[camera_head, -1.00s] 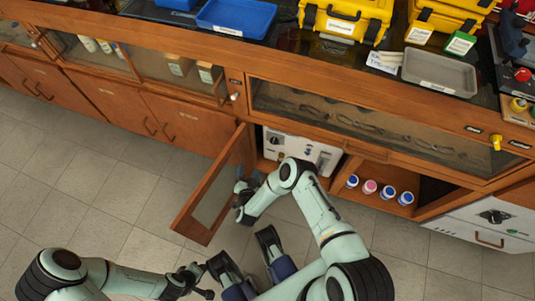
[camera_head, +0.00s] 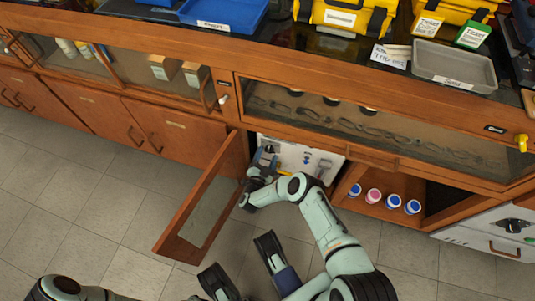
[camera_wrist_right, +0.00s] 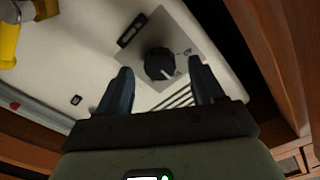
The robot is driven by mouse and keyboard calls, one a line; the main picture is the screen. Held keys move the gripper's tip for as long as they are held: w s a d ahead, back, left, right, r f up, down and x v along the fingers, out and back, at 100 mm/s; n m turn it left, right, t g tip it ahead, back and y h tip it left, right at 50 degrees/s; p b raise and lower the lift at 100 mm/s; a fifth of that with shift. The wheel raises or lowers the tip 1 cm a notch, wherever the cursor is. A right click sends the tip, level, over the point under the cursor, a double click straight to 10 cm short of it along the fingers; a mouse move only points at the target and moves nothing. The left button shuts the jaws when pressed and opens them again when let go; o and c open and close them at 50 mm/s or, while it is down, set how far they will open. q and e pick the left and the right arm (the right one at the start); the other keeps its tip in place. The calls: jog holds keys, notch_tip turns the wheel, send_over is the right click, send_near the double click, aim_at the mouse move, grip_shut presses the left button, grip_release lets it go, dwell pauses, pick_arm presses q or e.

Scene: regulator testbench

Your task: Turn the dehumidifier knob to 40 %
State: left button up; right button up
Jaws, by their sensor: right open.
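The white dehumidifier box (camera_head: 312,160) stands inside the open cabinet below the counter. Its round black knob (camera_wrist_right: 159,64) shows in the right wrist view on a grey plate, with a short white pointer line towards the lower right; the scale marks are too small to read. My right gripper (camera_head: 265,158) is at the left part of the box front and covers the knob in the head view. In the wrist view its open fingers (camera_wrist_right: 161,75) are on either side of the knob, with gaps between them and it.
The open wooden door (camera_head: 203,205) is left of my right arm. Several small bottles (camera_head: 374,196) stand on the shelf to the right. A yellow part (camera_wrist_right: 8,40) is at the wrist view's upper left. Another black knob (camera_head: 513,225) is on a white appliance at far right.

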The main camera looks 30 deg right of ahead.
pick_arm(q)
jog(key=shift+s+f, duration=0.3)
jog(key=shift+s, duration=0.4)
pick_arm(e)
jog(key=shift+x, duration=1)
jog(key=shift+c, duration=0.3)
jog(key=c, duration=1)
